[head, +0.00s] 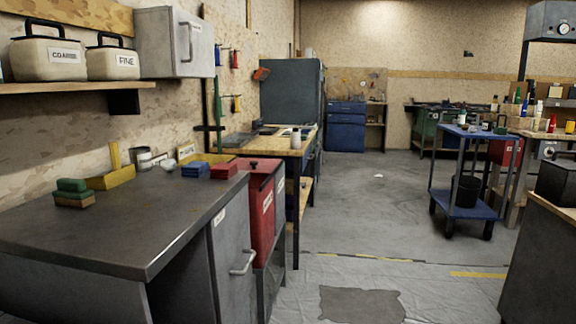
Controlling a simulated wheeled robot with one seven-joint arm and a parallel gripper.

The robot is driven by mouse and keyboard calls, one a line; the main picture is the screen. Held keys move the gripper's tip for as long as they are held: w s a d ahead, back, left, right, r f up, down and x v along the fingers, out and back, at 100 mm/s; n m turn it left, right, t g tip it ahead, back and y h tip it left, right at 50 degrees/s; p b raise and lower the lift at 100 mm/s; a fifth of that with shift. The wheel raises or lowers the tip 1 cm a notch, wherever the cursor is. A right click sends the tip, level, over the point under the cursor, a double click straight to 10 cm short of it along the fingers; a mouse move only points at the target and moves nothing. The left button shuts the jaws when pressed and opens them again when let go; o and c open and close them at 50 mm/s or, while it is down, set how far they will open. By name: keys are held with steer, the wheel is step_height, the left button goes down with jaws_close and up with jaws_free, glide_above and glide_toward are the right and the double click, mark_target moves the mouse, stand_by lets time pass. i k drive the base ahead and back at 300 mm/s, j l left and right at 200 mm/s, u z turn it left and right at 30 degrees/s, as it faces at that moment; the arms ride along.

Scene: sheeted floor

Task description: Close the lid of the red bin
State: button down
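A red bin (262,212) with a pale label stands just beyond the right end of the grey metal counter, in the middle left of the head view. Its red top (262,165) has a small dark knob or handle. I cannot tell from here whether the lid lies fully shut or is ajar. The bin's left side is hidden behind the counter's cabinet. My gripper is not in view.
The grey counter (120,222) fills the near left, with a handled cabinet door (232,255) facing right. A wooden workbench (285,145) stands behind the bin. A blue cart (465,205) is at right. The sheeted floor (310,275) is clear apart from a dark patch (362,304).

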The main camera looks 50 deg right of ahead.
mark_target(257, 166)
steer(key=z, duration=1.35)
steer(key=i+l, duration=0.2)
steer(key=i, duration=0.1)
